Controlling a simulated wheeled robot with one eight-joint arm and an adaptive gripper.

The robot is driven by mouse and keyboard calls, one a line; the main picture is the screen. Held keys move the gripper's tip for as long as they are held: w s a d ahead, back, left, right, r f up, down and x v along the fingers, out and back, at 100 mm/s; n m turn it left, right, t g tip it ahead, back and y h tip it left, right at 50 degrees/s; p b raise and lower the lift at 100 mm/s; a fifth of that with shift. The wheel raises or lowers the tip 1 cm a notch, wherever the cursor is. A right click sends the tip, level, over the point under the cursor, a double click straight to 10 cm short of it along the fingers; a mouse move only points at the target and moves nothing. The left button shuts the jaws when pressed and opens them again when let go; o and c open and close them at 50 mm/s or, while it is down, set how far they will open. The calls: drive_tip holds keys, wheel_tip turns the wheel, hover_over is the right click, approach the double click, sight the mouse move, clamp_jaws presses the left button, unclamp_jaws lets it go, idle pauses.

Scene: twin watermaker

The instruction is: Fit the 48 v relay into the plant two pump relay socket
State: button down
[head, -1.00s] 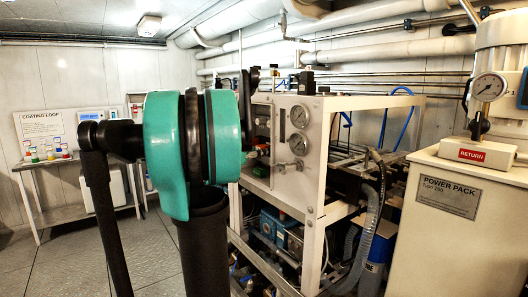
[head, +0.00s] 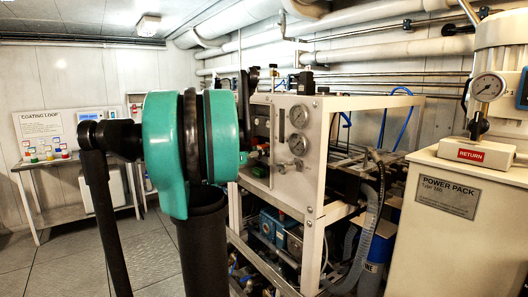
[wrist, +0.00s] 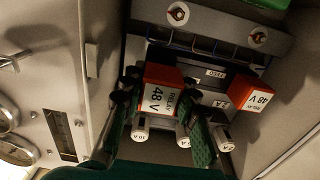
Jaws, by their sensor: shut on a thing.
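In the wrist view an orange-and-white relay (wrist: 157,95) marked 48 V is between the two fingers of my gripper (wrist: 158,92), which is shut on it. The relay is in front of a grey panel with small labels, one reading FEED. A second orange-and-white 48 V relay (wrist: 251,93) sits to the right, apart from my fingers. I cannot tell which socket is the plant two pump relay socket, or whether the held relay touches one. In the head view my arm hides the gripper and relay.
Several white fuse-like cylinders (wrist: 140,132) stand close to my fingers. A grey rail (wrist: 218,32) with two brass fittings crosses above. Pale walls flank both sides, with gauges (wrist: 14,148) at left. In the head view the white-framed machine (head: 322,205) stands beside my arm.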

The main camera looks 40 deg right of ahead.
drive_tip(key=shift+s+d, duration=0.1)
drive_tip(key=shift+d, duration=0.75)
drive_tip(key=c, duration=1.1)
unclamp_jaws()
drive_tip(key=shift+o, duration=0.2)
drive_tip(key=w+a, duration=0.1)
drive_tip(key=a, duration=1.1)
drive_tip(key=shift+w, duration=0.15)
drive_tip(key=shift+d, duration=0.1)
